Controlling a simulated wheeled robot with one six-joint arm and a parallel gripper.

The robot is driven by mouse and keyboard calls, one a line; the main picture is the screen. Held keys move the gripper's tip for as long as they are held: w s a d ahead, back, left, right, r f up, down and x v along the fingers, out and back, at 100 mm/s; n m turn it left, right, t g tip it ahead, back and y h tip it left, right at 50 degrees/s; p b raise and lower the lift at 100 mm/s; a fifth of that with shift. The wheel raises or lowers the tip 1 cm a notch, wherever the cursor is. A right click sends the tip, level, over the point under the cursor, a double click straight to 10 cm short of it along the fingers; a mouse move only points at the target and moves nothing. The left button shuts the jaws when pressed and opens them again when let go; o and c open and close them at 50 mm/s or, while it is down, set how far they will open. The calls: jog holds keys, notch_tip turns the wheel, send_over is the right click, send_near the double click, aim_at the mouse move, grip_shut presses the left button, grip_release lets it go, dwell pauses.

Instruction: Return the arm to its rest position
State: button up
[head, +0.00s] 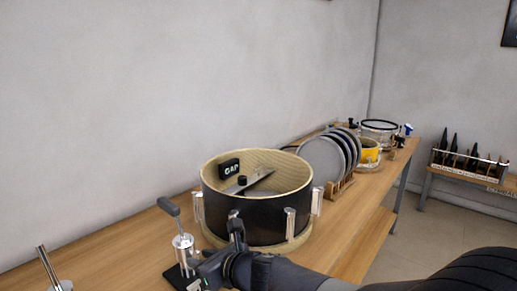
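My dark arm (300,273) comes in from the bottom right corner and reaches left across the front of the bench. My gripper (215,265) is at its left end, at the bottom of the head view. It is low in front of a black drum shell (250,213), overlapping its lower front edge in the picture. I cannot tell whether it touches the shell. The fingertips are not clearly seen, so I cannot tell open from shut. No held object can be made out.
A silver lever device (182,246) stands close left of my gripper; a metal post (48,270) is at lower left. The shell holds a black "GAP" block (229,168). Beyond are racked grey discs (318,160), a yellow drum (369,154) and a hoop (380,127). The wooden bench (115,238) runs along the wall.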

jog(key=shift+w+a+f, duration=0.2)
jog(key=shift+w+a, duration=0.05)
jog(key=shift+a, duration=0.05)
jog(key=shift+r, duration=0.1)
